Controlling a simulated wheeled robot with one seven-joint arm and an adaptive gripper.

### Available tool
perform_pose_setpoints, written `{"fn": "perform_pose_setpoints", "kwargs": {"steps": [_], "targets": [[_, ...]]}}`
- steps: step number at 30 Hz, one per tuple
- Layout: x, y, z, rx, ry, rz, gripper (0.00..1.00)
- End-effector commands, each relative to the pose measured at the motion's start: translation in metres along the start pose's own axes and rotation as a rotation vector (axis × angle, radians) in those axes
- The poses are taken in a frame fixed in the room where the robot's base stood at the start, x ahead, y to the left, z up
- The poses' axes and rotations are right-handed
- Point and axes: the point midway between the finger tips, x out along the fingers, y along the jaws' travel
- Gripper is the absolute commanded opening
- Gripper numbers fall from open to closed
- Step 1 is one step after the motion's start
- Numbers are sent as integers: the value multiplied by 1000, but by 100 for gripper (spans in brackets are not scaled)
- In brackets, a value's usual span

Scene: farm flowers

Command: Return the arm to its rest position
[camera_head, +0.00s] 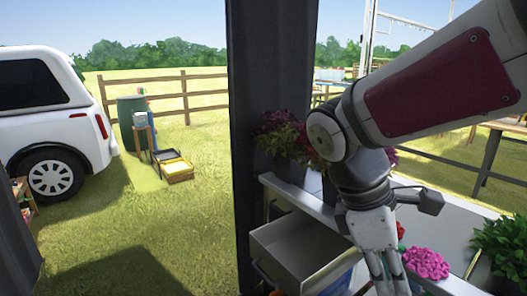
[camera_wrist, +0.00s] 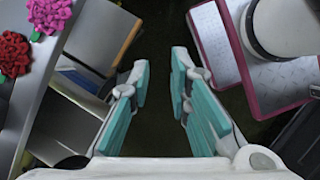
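My arm reaches in from the upper right in the head view, bent at the elbow, with the forearm hanging down. My gripper (camera_head: 385,284) is at the bottom edge there, in front of the counter, its tips cut off by the frame. In the wrist view my gripper (camera_wrist: 159,75) is open, with teal pads apart and nothing between them. A dark gap lies beyond the fingertips. Part of my own base shows at the right of the wrist view.
An open grey drawer (camera_head: 300,252) juts from the counter (camera_head: 455,285), close left of my gripper. Pink flowers (camera_head: 426,263) and red flowers (camera_wrist: 14,52) lie on the counter. A potted purple plant (camera_head: 281,137) stands behind. A dark post (camera_head: 262,60) rises left of my arm. Open grass lies further left.

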Motion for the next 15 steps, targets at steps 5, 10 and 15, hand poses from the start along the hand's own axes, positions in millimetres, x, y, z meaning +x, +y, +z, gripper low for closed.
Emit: {"fn": "perform_pose_setpoints", "kwargs": {"steps": [5,10,15], "targets": [[3,-43,35,375,150,-53,18],[8,-80,51,697,268,-113,18],[14,-105,55,925,352,-163,18]]}}
